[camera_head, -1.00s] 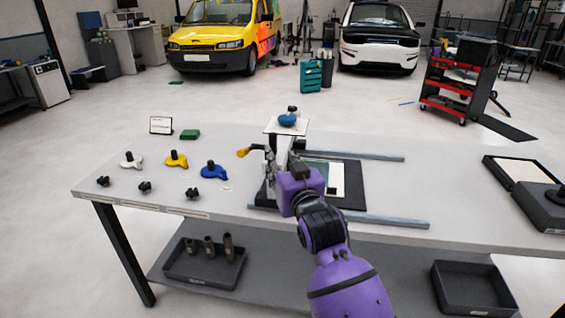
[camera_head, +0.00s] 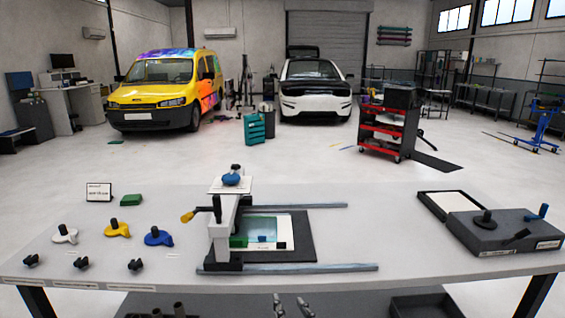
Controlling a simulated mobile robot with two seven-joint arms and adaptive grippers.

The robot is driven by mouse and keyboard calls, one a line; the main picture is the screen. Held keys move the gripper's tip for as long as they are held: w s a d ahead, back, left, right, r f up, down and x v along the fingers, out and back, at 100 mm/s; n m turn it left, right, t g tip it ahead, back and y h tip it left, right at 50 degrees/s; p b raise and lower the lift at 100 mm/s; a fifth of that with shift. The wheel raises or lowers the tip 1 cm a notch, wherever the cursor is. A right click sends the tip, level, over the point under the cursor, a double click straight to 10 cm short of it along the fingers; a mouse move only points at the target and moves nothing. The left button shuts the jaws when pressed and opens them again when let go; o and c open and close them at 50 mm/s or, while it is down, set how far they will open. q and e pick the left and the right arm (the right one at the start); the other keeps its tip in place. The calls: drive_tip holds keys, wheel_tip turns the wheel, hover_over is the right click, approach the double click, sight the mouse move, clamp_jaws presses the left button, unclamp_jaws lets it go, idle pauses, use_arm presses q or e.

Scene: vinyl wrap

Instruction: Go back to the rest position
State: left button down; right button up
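The fingertips of my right gripper (camera_head: 290,305) show at the bottom middle of the head view, below the table's front edge. The two fingers stand apart with nothing between them, and the rest of the gripper is cut off by the frame. My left gripper is not in view. The work table (camera_head: 390,228) spans the foreground. On it a white press-like stand (camera_head: 224,222) with a blue knob (camera_head: 231,180) on top and a yellow-ended handle (camera_head: 188,217) stands upright. A dark plate (camera_head: 301,228) with a teal and white sheet lies beside it.
White (camera_head: 65,236), yellow (camera_head: 117,229) and blue (camera_head: 157,237) knobbed pieces sit at left, with several black knobs in front. A grey case (camera_head: 500,231) lies at right. Metal rails (camera_head: 330,267) flank the plate. A dark tray (camera_head: 425,305) is on the lower shelf.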

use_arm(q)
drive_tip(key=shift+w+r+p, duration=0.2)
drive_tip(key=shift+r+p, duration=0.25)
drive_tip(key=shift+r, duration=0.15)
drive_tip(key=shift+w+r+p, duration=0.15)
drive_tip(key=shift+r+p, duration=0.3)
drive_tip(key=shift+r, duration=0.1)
use_arm(e)
drive_tip(key=s+d+f+m+g+h, duration=0.1)
drive_tip(key=s+d+f, duration=0.5)
drive_tip(key=s, duration=0.6)
drive_tip(key=s+d+f+m+g+h, duration=0.1)
drive_tip(key=s+d+f+g+h, duration=0.1)
drive_tip(key=s+d+f, duration=0.4)
drive_tip(key=s+d+f+m+g+h, duration=0.1)
drive_tip(key=s+d+f+g, duration=0.2)
drive_tip(key=s+d+f, duration=0.3)
drive_tip(key=s+f, duration=0.5)
drive_tip(key=s, duration=0.8)
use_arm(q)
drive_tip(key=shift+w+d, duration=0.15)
use_arm(e)
drive_tip(key=shift+s, duration=0.15)
